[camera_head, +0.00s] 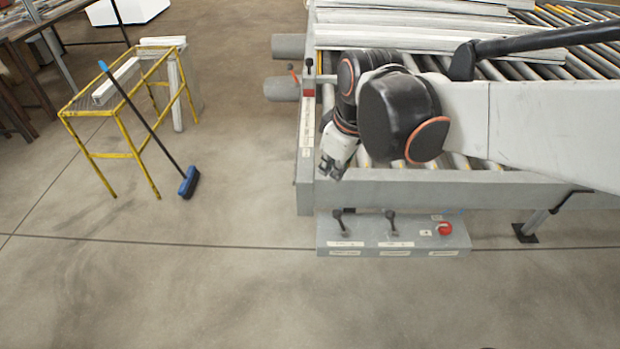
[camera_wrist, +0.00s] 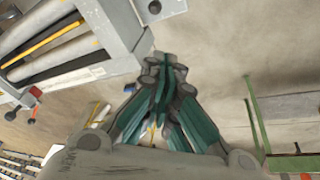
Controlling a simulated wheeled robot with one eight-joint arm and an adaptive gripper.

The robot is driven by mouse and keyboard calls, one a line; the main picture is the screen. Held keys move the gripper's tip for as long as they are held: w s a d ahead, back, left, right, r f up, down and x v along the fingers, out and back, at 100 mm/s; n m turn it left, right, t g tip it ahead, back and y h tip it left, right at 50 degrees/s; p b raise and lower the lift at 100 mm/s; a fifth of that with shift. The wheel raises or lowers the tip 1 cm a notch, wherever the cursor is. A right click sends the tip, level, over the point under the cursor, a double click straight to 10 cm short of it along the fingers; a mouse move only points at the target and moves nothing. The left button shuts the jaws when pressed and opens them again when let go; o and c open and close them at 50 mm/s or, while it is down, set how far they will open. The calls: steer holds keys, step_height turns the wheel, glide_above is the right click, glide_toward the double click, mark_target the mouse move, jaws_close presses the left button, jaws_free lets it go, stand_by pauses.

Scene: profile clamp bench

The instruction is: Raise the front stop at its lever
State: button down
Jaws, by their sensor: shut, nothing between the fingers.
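A grey control box (camera_head: 330,235) sits low at the front of the roller bench. It carries a left black-knobbed lever (camera_head: 340,217), a right black-knobbed lever (camera_head: 391,217) and a red button (camera_head: 445,228). Their labels are too small to read, so I cannot tell which lever belongs to the front stop. My gripper (camera_head: 331,174) is over the bench's front left corner, above and behind the left lever, apart from it. In the wrist view its teal fingers (camera_wrist: 161,72) are together and empty. I cannot make out the front stop itself.
The bench frame (camera_head: 420,187) runs along the front, with grey profiles (camera_head: 400,37) on its rollers. A red-and-black lever pair (camera_head: 309,68) stands at its left end. A yellow stand (camera_head: 128,155) and a blue broom (camera_head: 188,182) are at left. The floor in front is clear.

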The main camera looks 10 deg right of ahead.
steer(key=w+a+f+n+g+b, duration=0.2)
steer(key=w+f, duration=0.4)
steer(key=f, duration=0.3)
steer(key=n+b, duration=0.1)
steer(key=n, duration=0.1)
steer(key=shift+a+n, duration=0.3)
steer(key=shift+n, duration=0.1)
steer(key=b, duration=0.5)
glide_above(340, 222)
steer(key=w+a, duration=0.3)
steer(key=a, duration=0.1)
step_height(340, 222, down, 9)
steer(key=shift+s+a, duration=0.15)
steer(key=shift+s, duration=0.1)
steer(key=shift+y, duration=0.3)
steer(key=shift+s+d+r+y+p, duration=0.1)
steer(key=shift+d+r+y+p, duration=0.05)
steer(key=shift+d+y+p, duration=0.2)
